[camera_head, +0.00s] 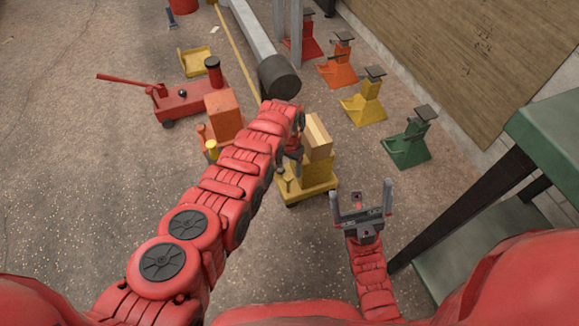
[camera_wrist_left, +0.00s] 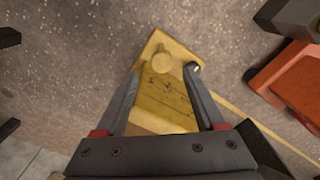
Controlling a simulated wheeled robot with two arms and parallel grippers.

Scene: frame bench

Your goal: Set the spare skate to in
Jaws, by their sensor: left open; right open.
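A yellow skate (camera_head: 318,181) with a pale wooden block (camera_head: 317,136) on it stands on the floor at the middle of the head view; I cannot tell if it is the spare one. My left gripper (camera_head: 294,160) is over its left side, partly hidden by my arm. In the left wrist view the open fingers of my left gripper (camera_wrist_left: 165,115) spread either side of a yellow plate (camera_wrist_left: 158,50) with a round knob (camera_wrist_left: 190,72); contact is unclear. My right gripper (camera_head: 361,200) is open and empty, right of and nearer than the skate.
An orange unit (camera_head: 222,115) and a red floor jack (camera_head: 185,100) stand left. A yellow tray-like piece (camera_head: 195,62) lies behind. A grey beam end (camera_head: 279,78) is beyond my left wrist. Coloured stands, including a green one (camera_head: 407,145), and a green table (camera_head: 545,125) are right.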

